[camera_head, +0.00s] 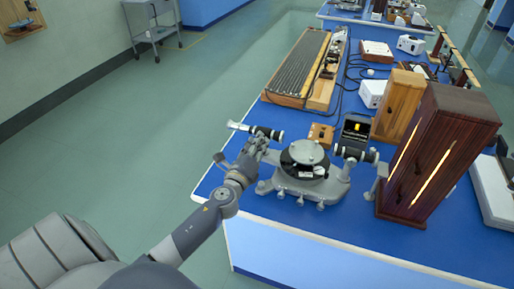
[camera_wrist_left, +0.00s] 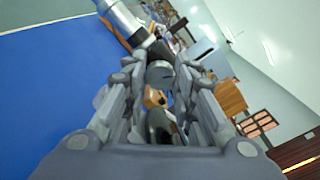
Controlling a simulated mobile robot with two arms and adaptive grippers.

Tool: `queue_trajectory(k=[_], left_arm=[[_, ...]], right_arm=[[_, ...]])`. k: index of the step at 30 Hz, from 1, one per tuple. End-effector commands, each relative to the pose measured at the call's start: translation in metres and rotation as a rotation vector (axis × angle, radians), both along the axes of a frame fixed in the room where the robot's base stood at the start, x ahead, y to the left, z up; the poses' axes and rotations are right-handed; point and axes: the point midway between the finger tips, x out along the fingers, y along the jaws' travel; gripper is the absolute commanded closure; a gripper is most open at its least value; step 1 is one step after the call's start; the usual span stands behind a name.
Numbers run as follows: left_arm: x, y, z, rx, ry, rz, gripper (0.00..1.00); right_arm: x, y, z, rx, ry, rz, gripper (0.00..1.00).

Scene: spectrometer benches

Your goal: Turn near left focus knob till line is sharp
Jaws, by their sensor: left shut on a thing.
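A grey spectrometer (camera_head: 312,186) with a round dark table stands near the front left corner of the blue bench. Its left tube (camera_head: 265,131) points out to the left. My left gripper (camera_head: 257,146) is at this tube, on its near side. In the left wrist view, my left gripper (camera_wrist_left: 160,90) is shut on a small grey round knob (camera_wrist_left: 160,74), which sits between the fingers. In the head view the fingers hide the knob. A small dark screen (camera_head: 356,128) behind the spectrometer shows a yellow patch; its sharpness is too small to tell. My right gripper is not in view.
A dark red wooden cabinet (camera_head: 452,133) with glowing slits stands right of the spectrometer. A small wooden block (camera_head: 321,134) lies behind it. A long ribbed wooden case (camera_head: 299,66) lies farther back.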

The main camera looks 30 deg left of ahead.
Motion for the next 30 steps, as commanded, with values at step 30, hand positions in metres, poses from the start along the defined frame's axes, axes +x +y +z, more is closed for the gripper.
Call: queue_trajectory(k=[30], left_arm=[[0.000,0.001,-0.003,-0.941,-0.228,0.001,0.98]], right_arm=[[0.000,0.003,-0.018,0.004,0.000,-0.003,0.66]])
